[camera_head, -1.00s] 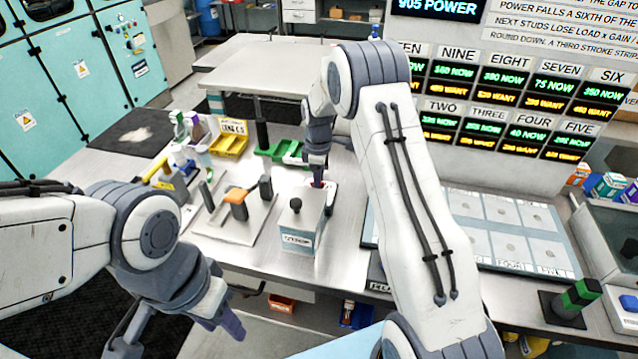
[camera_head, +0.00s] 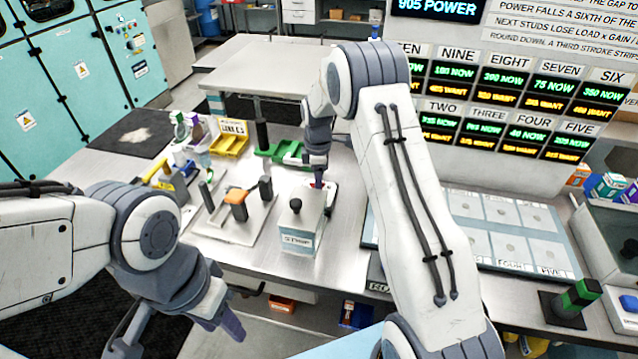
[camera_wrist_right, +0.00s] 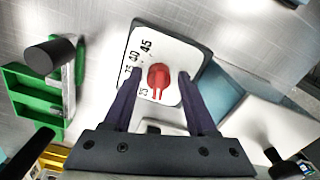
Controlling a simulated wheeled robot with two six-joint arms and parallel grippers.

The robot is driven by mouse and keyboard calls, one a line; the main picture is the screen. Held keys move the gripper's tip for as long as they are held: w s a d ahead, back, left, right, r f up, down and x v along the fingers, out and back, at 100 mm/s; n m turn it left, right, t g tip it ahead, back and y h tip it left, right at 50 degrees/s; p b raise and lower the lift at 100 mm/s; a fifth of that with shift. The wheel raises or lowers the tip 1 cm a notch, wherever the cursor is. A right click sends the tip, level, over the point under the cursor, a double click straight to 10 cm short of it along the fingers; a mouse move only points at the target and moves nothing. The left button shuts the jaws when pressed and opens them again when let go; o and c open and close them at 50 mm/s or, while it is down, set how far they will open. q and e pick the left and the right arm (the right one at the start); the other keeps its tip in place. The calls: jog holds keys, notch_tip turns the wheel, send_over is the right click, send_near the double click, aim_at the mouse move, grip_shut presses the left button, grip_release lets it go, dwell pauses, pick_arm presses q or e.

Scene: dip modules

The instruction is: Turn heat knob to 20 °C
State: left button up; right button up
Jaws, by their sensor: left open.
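The heat knob (camera_wrist_right: 158,76) is a red round knob with a pointed tab on a white dial plate (camera_wrist_right: 170,45) in the right wrist view. Printed numbers such as 45 and 40 show around it; the smaller ones are hard to read. The tab points towards the bottom of that picture. My right gripper (camera_wrist_right: 158,80) has its two dark fingers apart on either side of the knob, with gaps showing. In the head view the right gripper (camera_head: 318,182) points down at the dial, mostly hiding it. My left gripper (camera_head: 222,328) is open and empty at lower left, away from the knob.
Green trays (camera_head: 290,152) and a yellow bin (camera_head: 230,142) sit behind. A panel of pads (camera_head: 510,235) lies right.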

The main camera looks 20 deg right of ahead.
dwell(0.3)
jog(key=shift+r, duration=0.35)
notch_tip(320, 180, up, 10)
jog(key=b, duration=0.2)
jog(key=shift+f, duration=0.1)
jog(key=shift+m, duration=0.5)
jog(key=s+a, duration=0.1)
jog(key=a, duration=0.1)
jog(key=s+a+r, duration=0.1)
jog(key=a, duration=0.1)
jog(key=s+a+r, duration=0.1)
jog(key=s+a, duration=0.1)
jog(key=shift+a+r, duration=0.25)
jog(key=shift+a, duration=0.15)
jog(key=s+a+r+m, duration=0.1)
jog(key=s+a+m, duration=0.1)
jog(key=s+a, duration=0.6)
jog(key=s+a+r+m, duration=0.2)
jog(key=s+a, duration=0.2)
jog(key=s, duration=0.8)
jog(key=s+f+m+y, duration=0.1)
jog(key=s+f+m, duration=0.1)
jog(key=s, duration=1)
jog(key=shift+s+d+f, duration=0.2)
jog(key=shift+d+f, duration=0.2)
jog(key=shift+d, duration=0.05)
